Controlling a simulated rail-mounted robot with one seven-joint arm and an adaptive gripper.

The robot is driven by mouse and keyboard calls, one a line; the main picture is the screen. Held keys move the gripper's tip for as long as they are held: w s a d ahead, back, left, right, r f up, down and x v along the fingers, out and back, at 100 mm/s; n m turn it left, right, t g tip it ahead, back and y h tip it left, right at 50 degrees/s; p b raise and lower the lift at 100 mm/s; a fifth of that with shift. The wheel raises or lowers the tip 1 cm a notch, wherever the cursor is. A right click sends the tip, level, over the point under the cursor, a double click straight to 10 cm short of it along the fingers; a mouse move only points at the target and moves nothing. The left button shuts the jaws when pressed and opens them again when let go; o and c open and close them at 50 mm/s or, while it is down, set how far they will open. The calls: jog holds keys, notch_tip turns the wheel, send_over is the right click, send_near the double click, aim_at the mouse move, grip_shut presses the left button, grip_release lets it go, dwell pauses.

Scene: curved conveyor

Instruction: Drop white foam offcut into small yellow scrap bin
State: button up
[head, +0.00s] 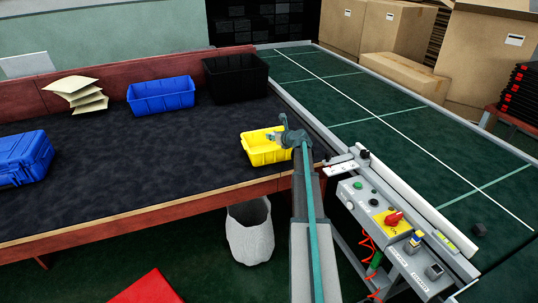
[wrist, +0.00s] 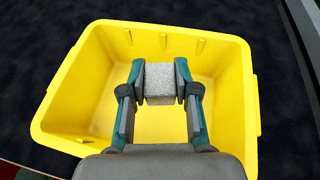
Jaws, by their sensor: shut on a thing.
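The white foam offcut (wrist: 160,82) is a small pale speckled block, seen in the wrist view between my fingertips. My gripper (wrist: 159,88) is shut on it. The offcut and fingers show over the inside of the small yellow scrap bin (wrist: 247,85), whose floor looks empty around them. In the head view the yellow bin (head: 261,153) sits on the dark bench near its right front corner. My gripper (head: 279,136) is over the bin's right part there, and the offcut cannot be made out in that view.
A black bin (head: 235,78) and a blue bin (head: 161,95) stand farther back on the dark bench (head: 130,150). A blue case (head: 22,158) is at the left. The conveyor (head: 400,120) and a control panel (head: 385,215) lie to the right. A white waste bag (head: 250,232) stands below.

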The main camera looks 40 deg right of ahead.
jog(key=shift+f, duration=0.15)
jog(key=o, duration=0.8)
jog(key=shift+o, duration=0.2)
jog(key=v, duration=1.2)
